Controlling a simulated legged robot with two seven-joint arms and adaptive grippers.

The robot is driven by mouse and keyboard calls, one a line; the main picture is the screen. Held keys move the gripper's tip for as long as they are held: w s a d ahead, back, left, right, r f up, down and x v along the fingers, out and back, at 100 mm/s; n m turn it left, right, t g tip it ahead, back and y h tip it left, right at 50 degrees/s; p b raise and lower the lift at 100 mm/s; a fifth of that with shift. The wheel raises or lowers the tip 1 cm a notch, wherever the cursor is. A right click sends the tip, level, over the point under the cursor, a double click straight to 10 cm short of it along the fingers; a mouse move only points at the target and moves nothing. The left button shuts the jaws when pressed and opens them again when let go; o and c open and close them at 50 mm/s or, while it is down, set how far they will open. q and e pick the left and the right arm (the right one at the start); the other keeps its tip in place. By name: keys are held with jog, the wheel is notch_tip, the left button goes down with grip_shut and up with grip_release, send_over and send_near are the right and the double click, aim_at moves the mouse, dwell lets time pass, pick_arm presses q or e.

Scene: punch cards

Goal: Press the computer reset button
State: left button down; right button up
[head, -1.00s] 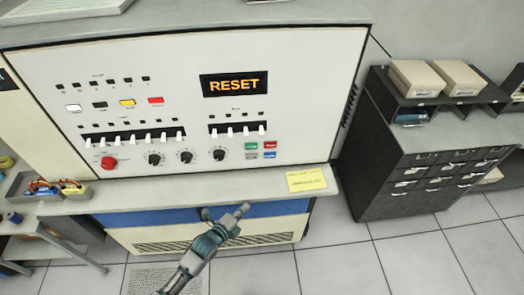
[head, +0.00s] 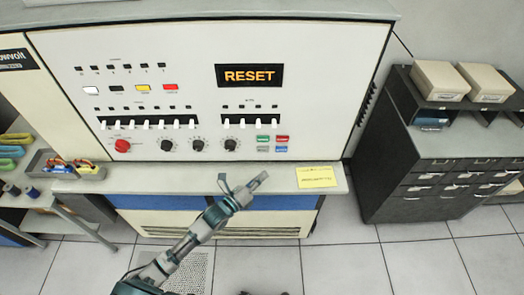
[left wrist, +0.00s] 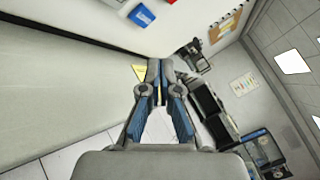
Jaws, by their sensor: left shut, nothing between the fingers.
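The computer console (head: 200,65) has a white panel with an orange "RESET" display (head: 249,75). Small green, red, white and blue buttons sit at its lower right: green (head: 262,138), red (head: 282,138), white (head: 262,149), blue (head: 281,149). The blue button also shows in the left wrist view (left wrist: 142,16). Which button is the reset one, I cannot read. A round red knob (head: 122,146) is at the lower left. My left gripper (head: 260,180) is shut and empty, appearing over the console's ledge, below the small buttons and apart from them. My right gripper is not in view.
A yellow note (head: 316,177) lies on the ledge (head: 160,180), right of my left gripper. A dark drawer cabinet (head: 440,160) with boxes (head: 440,80) stands right. A side table with a tray (head: 70,168) is left. The floor between console and cabinet is clear.

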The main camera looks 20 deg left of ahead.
aim_at(263, 149)
pick_arm(q)
jog(key=w+b, duration=0.1)
jog(key=w, duration=0.1)
jog(key=w+a+b, duration=0.1)
jog(key=w, duration=0.1)
jog(key=w+a+b, duration=0.1)
jog(key=w+b, duration=0.1)
jog(key=shift+w+f, duration=0.2)
jog(key=shift+w, duration=0.1)
jog(key=shift+w+a+b, duration=0.3)
jog(key=shift+w+a, duration=0.1)
jog(key=shift+w, duration=0.05)
jog(key=shift+w+r, duration=0.1)
jog(key=shift+d, duration=0.25)
jog(key=shift+d+r, duration=0.1)
jog(key=shift+d, duration=0.1)
jog(key=shift+a, duration=0.35)
jog(key=shift+d, duration=0.25)
